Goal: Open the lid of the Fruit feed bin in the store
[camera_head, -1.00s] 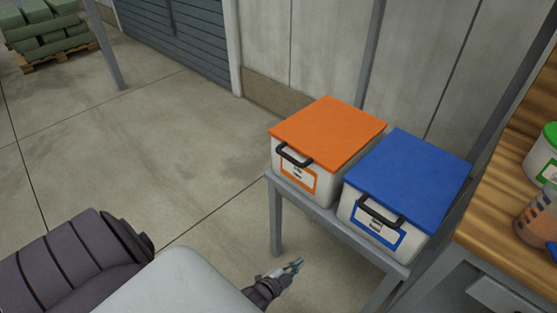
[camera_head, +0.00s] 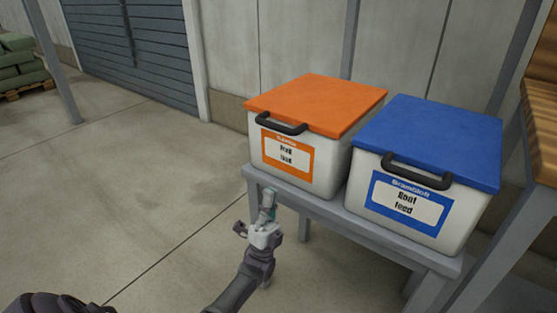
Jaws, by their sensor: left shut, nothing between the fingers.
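The Fruit feed bin (camera_head: 322,170) is a white box with an orange-framed label and stands on a grey stand. Its orange lid (camera_head: 318,103) lies flat and closed, with a dark handle (camera_head: 281,124) at the front edge. The label print is small but appears to read Fruit feed. My left gripper (camera_head: 268,198) is shut and empty. In the picture it is below and left of the bin's label, in front of the stand's left end, and seems apart from the bin. My right gripper is not in view.
A Root feed bin (camera_head: 402,205) with a closed blue lid stands close to the right on the same grey stand (camera_head: 365,228). A wooden worktop (camera_head: 541,120) is at the right edge. A wall is behind the bins.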

